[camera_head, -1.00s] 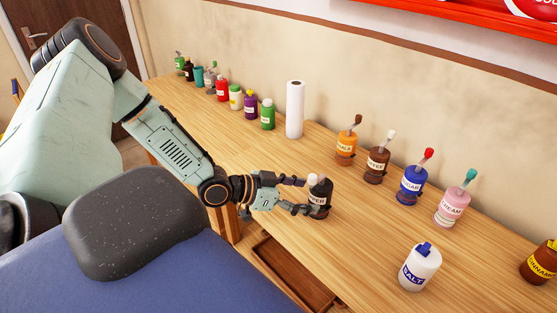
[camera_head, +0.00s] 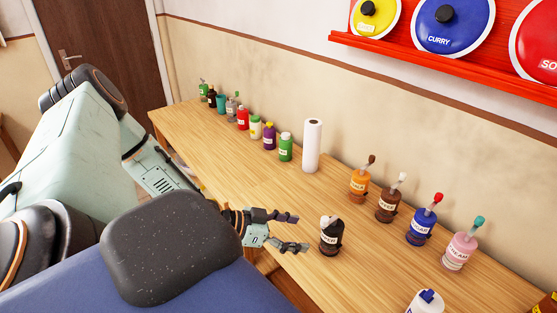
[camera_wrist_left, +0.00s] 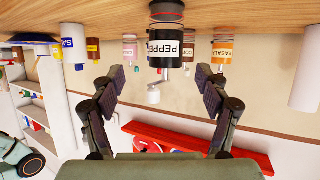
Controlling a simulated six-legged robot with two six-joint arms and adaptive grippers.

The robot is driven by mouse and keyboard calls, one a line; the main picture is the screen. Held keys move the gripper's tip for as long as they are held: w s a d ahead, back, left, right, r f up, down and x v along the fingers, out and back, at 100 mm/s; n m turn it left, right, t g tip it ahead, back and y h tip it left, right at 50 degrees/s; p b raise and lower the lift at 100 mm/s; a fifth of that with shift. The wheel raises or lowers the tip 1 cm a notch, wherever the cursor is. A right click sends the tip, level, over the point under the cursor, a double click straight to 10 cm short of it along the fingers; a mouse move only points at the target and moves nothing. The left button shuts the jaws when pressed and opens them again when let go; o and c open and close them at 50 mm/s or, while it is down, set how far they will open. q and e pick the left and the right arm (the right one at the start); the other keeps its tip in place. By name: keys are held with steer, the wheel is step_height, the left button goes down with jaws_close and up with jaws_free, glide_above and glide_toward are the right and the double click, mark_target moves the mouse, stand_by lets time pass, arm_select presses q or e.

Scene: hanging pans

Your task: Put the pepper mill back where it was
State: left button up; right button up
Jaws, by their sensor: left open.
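The pepper mill (camera_head: 331,236) is a dark bottle with a white label and a pale top. It stands upright on the wooden table (camera_head: 215,135), near the front edge. My left gripper (camera_head: 297,232) is open and empty, just left of the mill, with a gap between fingertips and mill. In the left wrist view, which is upside down, the pepper mill (camera_wrist_left: 166,45) stands ahead, centred between the spread fingers (camera_wrist_left: 160,88), its label reading "PEPPE". My right gripper is not in view.
Behind the mill stand an orange bottle (camera_head: 359,186), a brown one (camera_head: 387,205), a blue one (camera_head: 421,226) and a pink one (camera_head: 459,250). The white salt bottle (camera_head: 425,303) is at the lower right. A white roll (camera_head: 312,146) and several small bottles line the back left.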

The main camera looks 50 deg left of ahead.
arm_select(q)
steer(key=d+g, duration=0.1)
steer(key=d, duration=0.1)
steer(key=d+f+n, duration=0.1)
steer(key=d, duration=0.1)
steer(key=d+f+n+g, duration=0.1)
steer(key=d, duration=0.1)
steer(key=shift+s+d+g, duration=0.3)
steer(key=shift+d, duration=0.1)
steer(key=s+d+f+g, duration=0.1)
steer(key=d, duration=0.1)
steer(key=s+d+f+n+g+y, duration=0.1)
steer(key=s+d, duration=0.1)
steer(key=s+d+f+n+g, duration=0.1)
steer(key=d, duration=0.1)
steer(key=shift+s+f, duration=0.25)
steer(key=shift+s, duration=0.05)
steer(key=s+f+n+g+y, duration=0.2)
steer(key=s+g+y, duration=0.3)
steer(key=s, duration=1.2)
steer(key=shift+s+f+g+y, duration=0.2)
steer(key=shift+f+g+y, duration=0.2)
steer(key=shift+f, duration=0.25)
steer(key=shift+w+d, duration=0.1)
steer(key=shift+d, duration=0.05)
